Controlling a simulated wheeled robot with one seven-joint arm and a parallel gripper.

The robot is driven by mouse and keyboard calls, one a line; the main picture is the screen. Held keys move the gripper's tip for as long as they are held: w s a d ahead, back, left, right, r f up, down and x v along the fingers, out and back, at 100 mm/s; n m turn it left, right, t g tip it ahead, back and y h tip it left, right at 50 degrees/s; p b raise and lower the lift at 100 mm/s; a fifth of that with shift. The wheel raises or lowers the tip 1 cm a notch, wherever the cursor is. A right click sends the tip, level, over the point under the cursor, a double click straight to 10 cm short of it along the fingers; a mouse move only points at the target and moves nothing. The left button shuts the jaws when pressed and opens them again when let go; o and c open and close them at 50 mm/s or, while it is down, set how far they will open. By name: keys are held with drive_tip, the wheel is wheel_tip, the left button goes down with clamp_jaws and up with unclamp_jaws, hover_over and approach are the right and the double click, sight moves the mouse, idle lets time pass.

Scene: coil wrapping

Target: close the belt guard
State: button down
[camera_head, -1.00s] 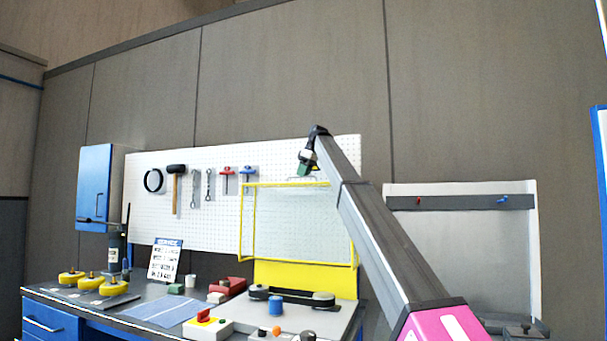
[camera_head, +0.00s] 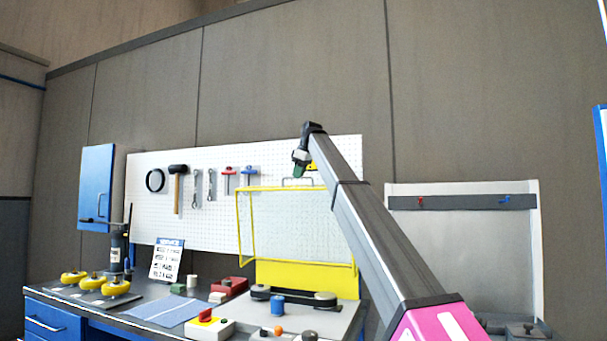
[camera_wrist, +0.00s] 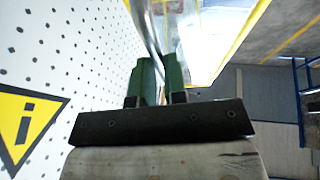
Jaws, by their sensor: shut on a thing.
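The belt guard (camera_head: 238,222) is a yellow frame with a clear panel. It stands raised and open above a yellow back plate (camera_head: 300,278), behind the belt and its dark pulleys (camera_head: 325,299). A thin metal handle (camera_head: 285,182) rises from its top edge. My gripper (camera_head: 299,172) is at that handle, pointing down. In the wrist view the green fingers (camera_wrist: 158,82) are shut on the bright metal handle bar (camera_wrist: 152,35), and the guard's clear panel (camera_wrist: 208,45) is to their right. The exact contact is partly hidden by the fingers.
A white pegboard (camera_head: 145,205) with hanging tools is close behind the guard. A yellow warning sign (camera_wrist: 25,122) is close on the left in the wrist view.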

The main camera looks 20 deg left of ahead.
drive_tip(key=s+a+f+n+t, duration=0.1)
drive_tip(key=s+f+t, duration=0.3)
drive_tip(key=s+f, duration=0.6)
drive_tip(key=s+f+n+t, duration=0.1)
drive_tip(key=s+f+t, duration=0.4)
drive_tip(key=s, duration=0.9)
drive_tip(key=s+f, duration=0.2)
drive_tip(key=f, duration=0.6)
drive_tip(key=s+a+f+t, duration=0.1)
drive_tip(key=s+f, duration=0.1)
drive_tip(key=f, duration=0.6)
drive_tip(key=s+f+t, duration=0.1)
drive_tip(key=s+f, duration=0.1)
drive_tip(key=f, duration=0.6)
drive_tip(key=shift+s+a+f+n, duration=0.15)
drive_tip(key=shift+s+f+n, duration=0.15)
drive_tip(key=shift+s+f, duration=0.1)
drive_tip(key=shift+f, duration=1.05)
drive_tip(key=c, duration=1.2)
unclamp_jaws()
drive_tip(key=shift+w, duration=0.1)
drive_tip(key=shift+o, duration=0.2)
drive_tip(key=shift+r, duration=0.1)
